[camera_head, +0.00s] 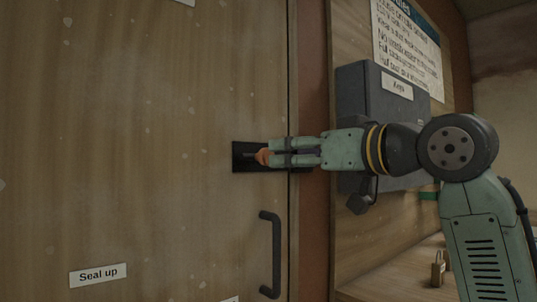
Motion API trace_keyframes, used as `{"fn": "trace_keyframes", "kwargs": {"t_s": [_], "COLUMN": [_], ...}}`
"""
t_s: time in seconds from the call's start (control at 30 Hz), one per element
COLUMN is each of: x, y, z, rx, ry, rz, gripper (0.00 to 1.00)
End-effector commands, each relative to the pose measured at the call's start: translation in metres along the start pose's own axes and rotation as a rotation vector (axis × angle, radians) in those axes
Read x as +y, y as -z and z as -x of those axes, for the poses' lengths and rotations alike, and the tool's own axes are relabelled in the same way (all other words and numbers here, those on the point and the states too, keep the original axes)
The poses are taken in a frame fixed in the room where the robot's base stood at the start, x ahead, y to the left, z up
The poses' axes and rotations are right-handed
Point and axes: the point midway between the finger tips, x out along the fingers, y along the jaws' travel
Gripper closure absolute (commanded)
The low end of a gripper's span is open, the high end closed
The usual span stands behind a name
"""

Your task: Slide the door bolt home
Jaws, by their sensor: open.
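The door bolt is mounted on a black plate (242,165) near the right edge of the wooden door (150,150). Its small orange-brown knob (262,156) shows at the fingertips of my gripper (270,153). The gripper reaches in from the right, with one finger above and one below, level with the knob. The fingers are apart; I cannot tell whether they touch the knob. They hide much of the bolt and the right part of the plate, so how far the bolt reaches toward the frame (314,230) is hidden.
A dark door handle (276,255) stands out below the bolt. A brass padlock (438,270) sits on a shelf at lower right. A "Seal up" label (98,275) is on the door.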

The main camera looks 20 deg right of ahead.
Motion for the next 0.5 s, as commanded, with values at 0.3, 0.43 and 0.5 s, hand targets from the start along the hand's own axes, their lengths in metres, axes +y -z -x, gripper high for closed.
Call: {"fn": "trace_keyframes", "kwargs": {"t_s": [0.3,0.43,0.5], "x": [0.000,0.000,0.000], "y": [0.000,0.000,0.000], "z": [-0.054,-0.063,-0.066], "rx": [-0.001,0.001,0.001], "ry": [0.001,0.001,0.001], "rz": [0.000,0.000,0.000], "gripper": [0.53,0.53,0.53]}}
